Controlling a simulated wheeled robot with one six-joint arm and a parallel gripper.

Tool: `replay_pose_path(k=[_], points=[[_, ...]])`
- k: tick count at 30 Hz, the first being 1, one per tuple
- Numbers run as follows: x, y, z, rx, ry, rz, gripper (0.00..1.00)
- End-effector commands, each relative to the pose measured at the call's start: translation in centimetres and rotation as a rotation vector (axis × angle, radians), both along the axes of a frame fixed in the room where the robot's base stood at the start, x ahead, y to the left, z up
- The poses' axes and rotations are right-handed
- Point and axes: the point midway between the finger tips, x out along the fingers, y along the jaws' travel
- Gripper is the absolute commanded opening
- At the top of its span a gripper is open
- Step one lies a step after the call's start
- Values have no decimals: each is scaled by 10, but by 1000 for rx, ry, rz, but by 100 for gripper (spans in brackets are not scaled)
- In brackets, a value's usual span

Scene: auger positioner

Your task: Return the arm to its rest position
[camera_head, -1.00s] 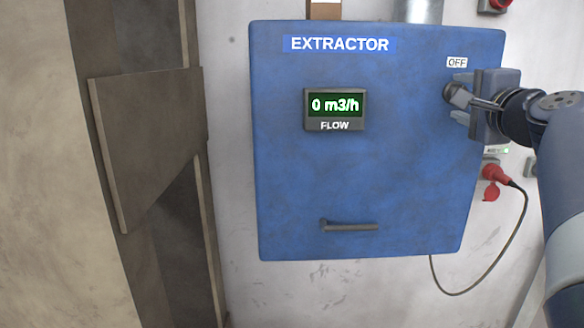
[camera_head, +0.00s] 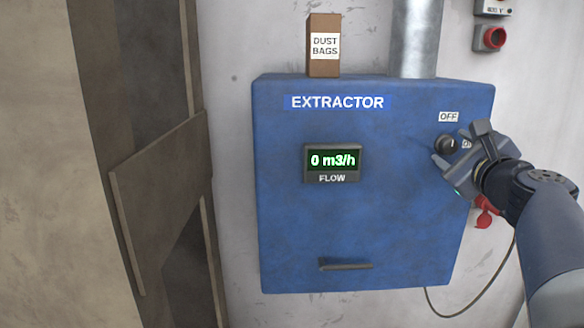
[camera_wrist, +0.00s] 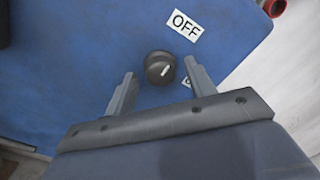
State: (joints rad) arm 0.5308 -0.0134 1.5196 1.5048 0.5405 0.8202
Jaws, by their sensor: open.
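My gripper (camera_head: 455,152) is at the right side of the blue extractor cabinet (camera_head: 320,230), in front of its black rotary knob (camera_head: 446,144). In the wrist view my gripper (camera_wrist: 160,82) has its two fingers spread apart, with nothing between them in hold. The knob (camera_wrist: 160,68) shows beyond and between the fingertips, apart from them as far as I can see. Its white mark points up and right toward the OFF label (camera_wrist: 185,25). A second label near the right finger is partly hidden.
The flow display (camera_head: 332,162) reads 0 m3/h. A handle (camera_head: 346,265) sticks out low on the cabinet. A dust bags box (camera_head: 323,50) and a metal duct (camera_head: 414,40) stand on top. A red plug (camera_head: 485,215) and cable hang at right. A brown panel (camera_head: 165,200) stands left.

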Motion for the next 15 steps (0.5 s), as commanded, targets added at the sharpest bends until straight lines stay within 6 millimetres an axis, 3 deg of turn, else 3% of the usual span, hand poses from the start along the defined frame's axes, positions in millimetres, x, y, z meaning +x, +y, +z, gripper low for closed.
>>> replay_pose_path(k=[15], points=[[0,0,5,381,16,0,52]])
